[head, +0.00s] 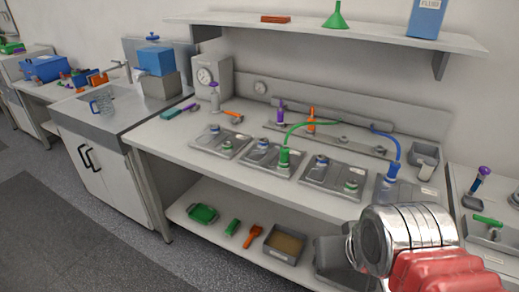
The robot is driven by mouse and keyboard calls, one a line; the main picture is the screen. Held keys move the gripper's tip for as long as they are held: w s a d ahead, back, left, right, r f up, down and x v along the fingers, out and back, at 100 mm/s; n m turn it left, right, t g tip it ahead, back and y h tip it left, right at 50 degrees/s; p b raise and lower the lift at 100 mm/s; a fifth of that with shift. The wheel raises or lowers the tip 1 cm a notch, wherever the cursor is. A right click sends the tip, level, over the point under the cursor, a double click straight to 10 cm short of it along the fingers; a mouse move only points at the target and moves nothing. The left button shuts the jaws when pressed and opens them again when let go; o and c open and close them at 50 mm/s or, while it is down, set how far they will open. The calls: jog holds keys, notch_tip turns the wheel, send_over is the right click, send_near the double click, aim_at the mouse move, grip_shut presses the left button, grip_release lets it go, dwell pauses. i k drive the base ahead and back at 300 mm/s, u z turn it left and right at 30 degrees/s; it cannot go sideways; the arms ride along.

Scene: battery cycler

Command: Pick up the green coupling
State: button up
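The green coupling (284,157) stands upright on a grey plate unit (266,158) on the workbench, near the middle of the head view. A green hose (308,124) arcs from its top to the right and back. My gripper (350,243) is at the lower right, in front of the bench, well apart from the coupling. My silver and red wrist shows clearly, but the fingers are small and seen against dark grey shapes, so their opening is unclear.
A blue coupling (388,187) with a blue hose stands to the right. Similar plate units (221,141) flank the green coupling. Purple (280,112) and orange (311,119) upright tools stand behind it. A lower shelf (185,213) holds trays and small items.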

aim_at(284, 150)
jog(key=u, duration=0.45)
jog(key=i, duration=0.7)
jog(key=u, duration=0.55)
jog(key=i, duration=0.55)
jog(key=u, duration=0.25)
